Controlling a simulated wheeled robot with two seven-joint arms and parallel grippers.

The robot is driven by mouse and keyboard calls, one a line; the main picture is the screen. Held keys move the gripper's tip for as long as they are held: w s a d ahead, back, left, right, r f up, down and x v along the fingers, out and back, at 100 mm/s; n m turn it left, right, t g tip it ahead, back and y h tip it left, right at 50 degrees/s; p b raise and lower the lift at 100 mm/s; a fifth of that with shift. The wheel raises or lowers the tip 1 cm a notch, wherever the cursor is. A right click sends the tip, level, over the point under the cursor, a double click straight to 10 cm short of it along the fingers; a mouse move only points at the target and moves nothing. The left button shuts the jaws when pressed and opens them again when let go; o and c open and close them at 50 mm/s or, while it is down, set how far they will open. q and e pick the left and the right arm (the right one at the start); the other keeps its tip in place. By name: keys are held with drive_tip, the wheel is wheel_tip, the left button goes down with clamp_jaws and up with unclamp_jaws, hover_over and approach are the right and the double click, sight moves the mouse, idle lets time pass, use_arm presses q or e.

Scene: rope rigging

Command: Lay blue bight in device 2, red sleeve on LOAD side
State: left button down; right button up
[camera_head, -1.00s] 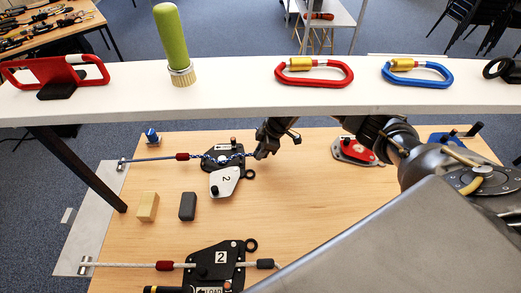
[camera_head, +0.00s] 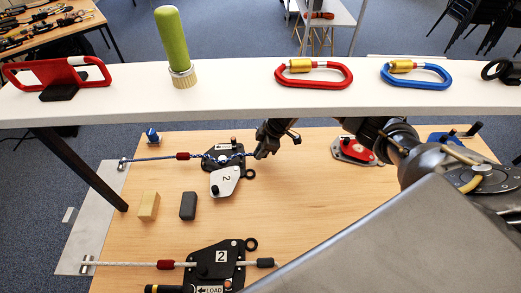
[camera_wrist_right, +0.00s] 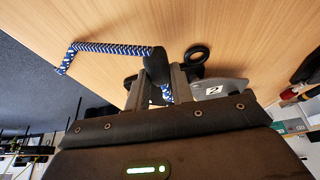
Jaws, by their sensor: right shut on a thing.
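The blue rope (camera_head: 151,159) runs from a left anchor through its red sleeve (camera_head: 182,156) to the upper device 2 (camera_head: 214,158). The sleeve lies left of the device. The device's white cover plate (camera_head: 225,181), marked 2, is swung toward the front, leaving the black body exposed. The rope passes over the body around its middle; exact seating is too small to tell. My right gripper (camera_head: 262,151) is just right of the device, shut on the rope. In the right wrist view, a black sleeve (camera_wrist_right: 156,62) sits between the fingers, with blue-white rope (camera_wrist_right: 108,48) beyond. My left gripper is not in view.
A lower device 2 (camera_head: 214,268), marked LOAD, holds a white rope (camera_head: 125,264) with a red sleeve on its left. A wooden block (camera_head: 149,206) and dark block (camera_head: 188,206) stand between. A white shelf (camera_head: 230,98) with carabiners crosses above. A red device (camera_head: 355,150) lies right.

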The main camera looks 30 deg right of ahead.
drive_tip(key=shift+f+b, duration=0.75)
drive_tip(key=shift+f, duration=0.5)
drive_tip(key=o, duration=0.9)
drive_tip(key=v, duration=1)
drive_tip(key=shift+s+d+r, duration=0.1)
drive_tip(key=shift+r, duration=0.25)
